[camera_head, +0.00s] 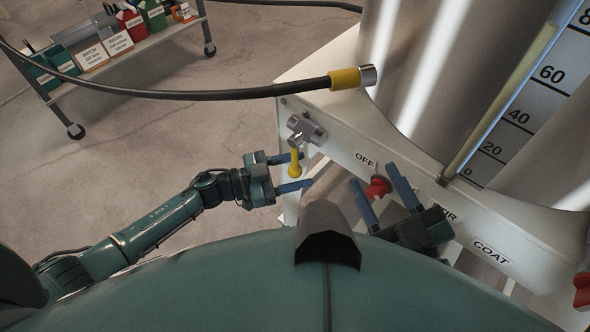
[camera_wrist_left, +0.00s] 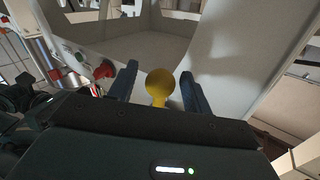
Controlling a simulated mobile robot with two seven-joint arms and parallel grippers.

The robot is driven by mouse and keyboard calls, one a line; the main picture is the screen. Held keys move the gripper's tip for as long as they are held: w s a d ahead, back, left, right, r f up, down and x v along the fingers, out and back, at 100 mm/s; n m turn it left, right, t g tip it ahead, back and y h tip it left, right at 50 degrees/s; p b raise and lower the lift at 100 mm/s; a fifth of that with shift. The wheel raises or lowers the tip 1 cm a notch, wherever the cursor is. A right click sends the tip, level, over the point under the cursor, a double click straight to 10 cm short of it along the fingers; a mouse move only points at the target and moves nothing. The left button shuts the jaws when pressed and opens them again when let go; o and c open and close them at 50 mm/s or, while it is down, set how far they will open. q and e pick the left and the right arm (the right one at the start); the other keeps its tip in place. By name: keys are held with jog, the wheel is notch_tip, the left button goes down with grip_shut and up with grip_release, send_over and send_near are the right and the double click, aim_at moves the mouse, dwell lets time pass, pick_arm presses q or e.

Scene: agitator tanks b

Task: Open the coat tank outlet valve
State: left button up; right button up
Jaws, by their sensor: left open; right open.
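A metal valve (camera_head: 306,132) with a yellow ball-ended lever (camera_head: 295,163) sits at the left end of the white panel. The lever hangs down from it. My left gripper (camera_head: 306,169) is open, with one finger on each side of the lever. In the left wrist view the yellow ball (camera_wrist_left: 160,82) shows between the two fingers; contact cannot be told. The "COAT" label (camera_head: 491,252) is on the panel further right. My right gripper (camera_head: 372,174) is open, its fingers on either side of a red knob (camera_head: 378,188) below the "OFF" label (camera_head: 365,160).
A black hose (camera_head: 200,94) with a yellow collar (camera_head: 345,79) crosses above the valve. Large metal tanks and a level scale (camera_head: 520,100) stand behind the panel. A second red knob (camera_head: 582,290) is at the far right. A cart (camera_head: 130,50) stands at the back left; the floor between is clear.

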pick_arm(q)
jog(key=shift+c, duration=0.4)
grip_shut()
